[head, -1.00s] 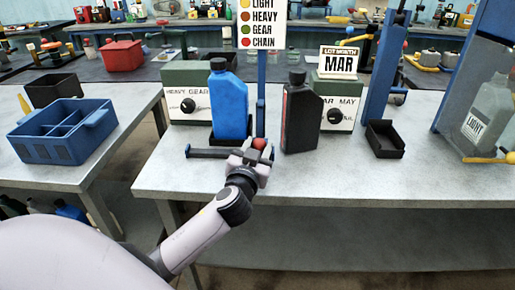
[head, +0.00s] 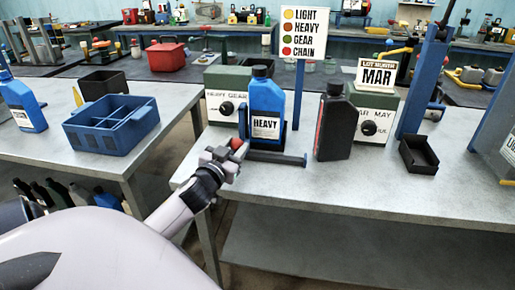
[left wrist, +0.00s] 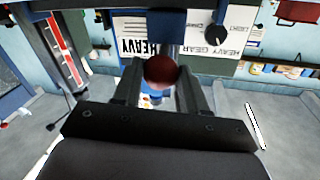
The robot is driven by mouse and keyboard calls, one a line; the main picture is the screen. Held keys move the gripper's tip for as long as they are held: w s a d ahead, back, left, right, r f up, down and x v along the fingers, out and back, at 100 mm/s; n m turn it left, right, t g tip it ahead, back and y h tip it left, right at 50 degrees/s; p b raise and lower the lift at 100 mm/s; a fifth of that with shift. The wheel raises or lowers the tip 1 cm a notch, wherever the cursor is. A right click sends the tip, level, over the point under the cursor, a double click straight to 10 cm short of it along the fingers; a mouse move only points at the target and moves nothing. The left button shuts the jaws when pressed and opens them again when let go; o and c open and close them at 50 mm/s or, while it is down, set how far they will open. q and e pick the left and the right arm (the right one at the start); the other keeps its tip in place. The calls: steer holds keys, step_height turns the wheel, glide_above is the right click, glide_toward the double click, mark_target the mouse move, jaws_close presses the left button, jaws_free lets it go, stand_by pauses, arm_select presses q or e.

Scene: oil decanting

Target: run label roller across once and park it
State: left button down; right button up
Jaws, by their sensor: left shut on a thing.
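The blue bottle (head: 267,97) stands upright in a dark cradle on the bench and bears a white HEAVY label (head: 265,127). A dark rail (head: 283,157) runs along the bench in front of it. The label roller's red knob (head: 237,143) is at the rail's left end, left of the bottle. My left gripper (head: 230,150) is shut on this knob. In the left wrist view the knob (left wrist: 161,70) sits between the fingers, with the HEAVY label behind. The roller's lower part is hidden by my gripper. My right gripper is not in view.
A black bottle (head: 335,125) stands right of the blue one. Behind are the HEAVY GEAR box (head: 226,100) and the MAR box (head: 384,104). A black tray (head: 418,154) lies to the right. A blue divided crate (head: 112,126) is on the left bench. The bench front is clear.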

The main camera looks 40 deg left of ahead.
arm_select(q)
steer(key=shift+s+a, duration=0.35)
steer(key=shift+a, duration=0.25)
steer(key=shift+s+a, duration=0.3)
steer(key=shift+a, duration=0.3)
steer(key=c, duration=0.6)
jaws_free()
steer(key=shift+s+a, duration=0.1)
steer(key=shift+a, duration=0.05)
steer(key=shift+c, duration=0.2)
steer(key=shift+s+d+f, duration=0.1)
steer(key=shift+s+d, duration=0.2)
steer(key=shift+s, duration=0.2)
steer(key=shift+v, duration=3)
